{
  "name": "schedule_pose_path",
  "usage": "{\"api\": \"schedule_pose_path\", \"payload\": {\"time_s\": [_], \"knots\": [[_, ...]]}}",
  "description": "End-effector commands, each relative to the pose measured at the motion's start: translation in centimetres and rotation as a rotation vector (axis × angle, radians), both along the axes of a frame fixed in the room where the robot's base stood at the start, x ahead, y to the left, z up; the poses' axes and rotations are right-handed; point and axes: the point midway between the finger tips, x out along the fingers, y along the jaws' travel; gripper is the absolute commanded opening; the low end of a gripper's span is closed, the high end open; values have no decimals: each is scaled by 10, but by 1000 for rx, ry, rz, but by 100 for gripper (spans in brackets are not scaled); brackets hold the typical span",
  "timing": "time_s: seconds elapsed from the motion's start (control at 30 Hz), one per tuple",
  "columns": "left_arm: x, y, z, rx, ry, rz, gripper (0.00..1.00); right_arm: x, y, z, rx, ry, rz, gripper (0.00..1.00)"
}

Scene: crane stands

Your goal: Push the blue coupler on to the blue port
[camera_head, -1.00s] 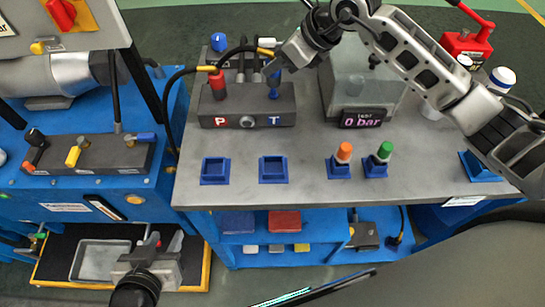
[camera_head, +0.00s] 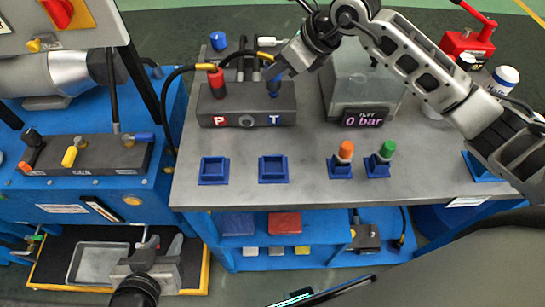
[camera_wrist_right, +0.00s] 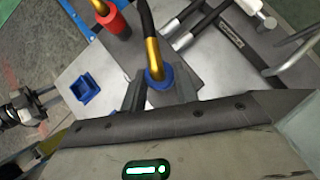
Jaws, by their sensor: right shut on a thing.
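The blue coupler (camera_head: 273,88), on a black hose with a yellow sleeve, stands about upright over the T side of the dark port block (camera_head: 247,121). My right gripper (camera_wrist_right: 160,90) is shut on it; in the right wrist view the coupler's blue collar (camera_wrist_right: 160,76) sits between the fingers. The blue port is hidden under the coupler and fingers, so I cannot tell how far the coupler is on. The red coupler (camera_head: 216,79) stands on the P side. My left gripper (camera_head: 157,252) is low at the left, away from the block, its fingers apart and empty.
Behind the block are a blue knob (camera_head: 218,41) and hoses. A gauge box reading 0 bar (camera_head: 363,117) stands to its right. Two empty blue holders (camera_head: 214,171) and orange (camera_head: 345,151) and green caps (camera_head: 386,151) are in front. The bench front is otherwise clear.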

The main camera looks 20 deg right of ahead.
Motion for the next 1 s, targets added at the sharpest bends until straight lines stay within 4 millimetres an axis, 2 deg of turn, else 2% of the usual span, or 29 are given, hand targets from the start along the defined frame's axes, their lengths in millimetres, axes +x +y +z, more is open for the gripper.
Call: {"api": "schedule_pose_path", "payload": {"time_s": [0.57, 0.6, 0.7, 1.0], "knots": [[0, 0, -13, 0, 1, 0, 36, 0, 0, -13, 1, -2, -1, 4], [0, 0, -13, 0, 1, 0, 36, 0, 0, -13, 1, -2, -1, 33], [0, 0, -12, 0, 1, 0, 36, 0, 0, -12, 0, -1, -1, 55], [0, 0, -12, 0, 1, -1, 36, 0, 0, -13, -1, 1, 0, 55]]}}
